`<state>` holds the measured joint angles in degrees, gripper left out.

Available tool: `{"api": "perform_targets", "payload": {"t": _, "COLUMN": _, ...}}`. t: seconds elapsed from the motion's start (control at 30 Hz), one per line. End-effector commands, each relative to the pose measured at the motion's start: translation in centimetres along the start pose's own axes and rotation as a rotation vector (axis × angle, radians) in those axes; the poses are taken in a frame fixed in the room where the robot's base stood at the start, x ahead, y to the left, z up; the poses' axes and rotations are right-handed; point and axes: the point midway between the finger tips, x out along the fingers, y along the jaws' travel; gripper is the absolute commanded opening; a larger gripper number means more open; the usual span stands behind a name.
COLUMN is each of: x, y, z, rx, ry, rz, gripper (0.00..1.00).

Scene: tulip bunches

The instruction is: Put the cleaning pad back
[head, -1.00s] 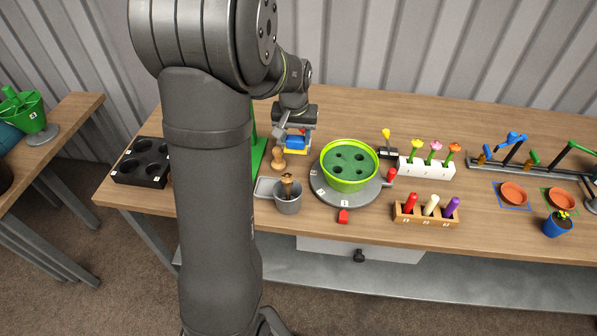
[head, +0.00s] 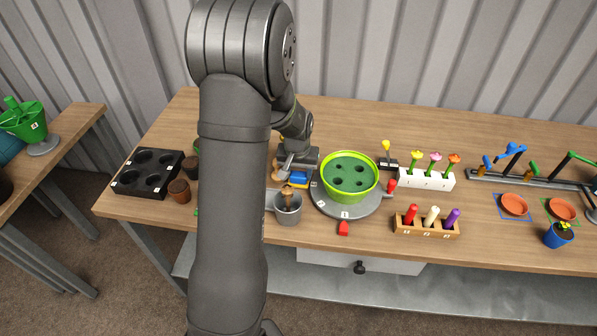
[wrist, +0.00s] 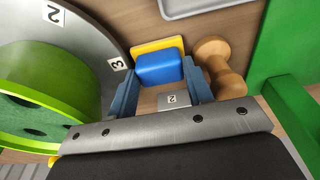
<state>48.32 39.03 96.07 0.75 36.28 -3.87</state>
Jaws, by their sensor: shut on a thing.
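The cleaning pad is a blue block on a yellow layer. It shows in the head view (head: 299,179) left of the turntable, and in the wrist view (wrist: 160,68). My gripper (head: 293,168) is shut on the blue part, with a finger on each side in the wrist view (wrist: 160,82). The pad is low, close to the table; I cannot tell whether it touches. A small grey piece marked 2 (wrist: 173,100) shows between the fingers.
A grey turntable (head: 345,211) with a green bowl (head: 349,190) stands right of the gripper. A wooden spool-shaped piece (wrist: 221,66) stands close beside one finger. A grey cup (head: 288,208) is just in front. A green upright (wrist: 270,45) is farther right in the wrist view.

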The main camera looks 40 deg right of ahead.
Motion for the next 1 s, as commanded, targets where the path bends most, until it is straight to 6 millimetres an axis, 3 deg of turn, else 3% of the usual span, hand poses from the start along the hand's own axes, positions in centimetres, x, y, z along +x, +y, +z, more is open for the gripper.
{"api": "perform_targets", "payload": {"t": 0.17, "x": 0.4, "y": 0.0, "z": 0.1, "rx": 0.0, "ry": -0.001, "rz": 0.0, "gripper": 0.25}}
{"api": "perform_targets", "payload": {"t": 0.2, "x": 0.3, "y": 0.0, "z": 0.0, "rx": 0.0, "ry": 0.0, "rz": 0.0, "gripper": 0.54}}
{"api": "perform_targets", "payload": {"t": 0.23, "x": 0.3, "y": 0.0, "z": 0.0, "rx": 0.0, "ry": 0.0, "rz": 0.0, "gripper": 0.55}}
{"api": "perform_targets", "payload": {"t": 0.63, "x": -0.7, "y": 0.0, "z": -0.1, "rx": 0.0, "ry": 0.002, "rz": 0.0, "gripper": 0.55}}
{"api": "perform_targets", "payload": {"t": 1.0, "x": -7.6, "y": 0.0, "z": -0.1, "rx": 0.0, "ry": 0.005, "rz": 0.0, "gripper": 0.55}}
